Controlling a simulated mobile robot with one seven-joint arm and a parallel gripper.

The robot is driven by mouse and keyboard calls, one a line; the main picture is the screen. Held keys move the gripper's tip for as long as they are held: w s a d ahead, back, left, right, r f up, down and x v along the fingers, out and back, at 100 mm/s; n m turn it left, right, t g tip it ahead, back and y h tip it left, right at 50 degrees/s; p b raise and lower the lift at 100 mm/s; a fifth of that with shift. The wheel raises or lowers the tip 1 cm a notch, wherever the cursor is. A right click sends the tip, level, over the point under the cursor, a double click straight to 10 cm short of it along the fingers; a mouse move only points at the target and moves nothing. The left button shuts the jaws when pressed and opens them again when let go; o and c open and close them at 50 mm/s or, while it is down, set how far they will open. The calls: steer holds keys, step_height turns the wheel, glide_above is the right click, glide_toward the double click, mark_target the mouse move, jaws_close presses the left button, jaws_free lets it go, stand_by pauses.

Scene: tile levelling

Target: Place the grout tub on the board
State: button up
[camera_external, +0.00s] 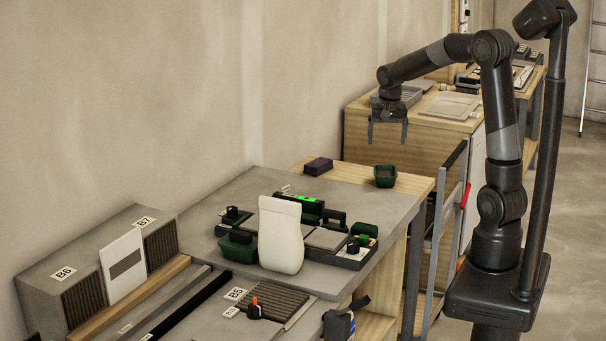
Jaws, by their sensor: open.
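A small dark green tub (385,177), open at the top, stands upright on the light wooden surface (412,185) at the far end of the grey worktop. Another dark green tub (238,247) stands on the grey worktop beside the white bag. I cannot tell which of them is the grout tub. No surface is clearly marked as the board; a flat pale panel (449,106) lies on the wooden cabinet behind. My gripper (388,140) is open and empty, pointing down, with its fingers apart. It hangs above the first green tub in the picture, not touching it.
A dark purple block (318,166) lies left of the first tub. A white bag (281,235) stands among dark tools on the grey worktop (385,225). A grey case (110,262) and black rails are at front left. A cart frame (447,215) stands at right.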

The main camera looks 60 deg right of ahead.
steer(key=s+a+r+n+t, duration=0.2)
steer(key=s+a+n, duration=0.4)
steer(key=s+a, duration=0.3)
steer(key=s+a+r+n+t+y, duration=0.1)
steer(key=s+a+r+n, duration=0.3)
steer(key=s+a, duration=0.5)
steer(key=a+n+t, duration=0.1)
steer(key=a+n, duration=0.1)
steer(key=a, duration=0.1)
steer(key=shift+s+r+t, duration=0.2)
steer(key=shift+s+t, duration=0.1)
steer(key=shift+t, duration=0.1)
steer(key=shift+o, duration=0.6)
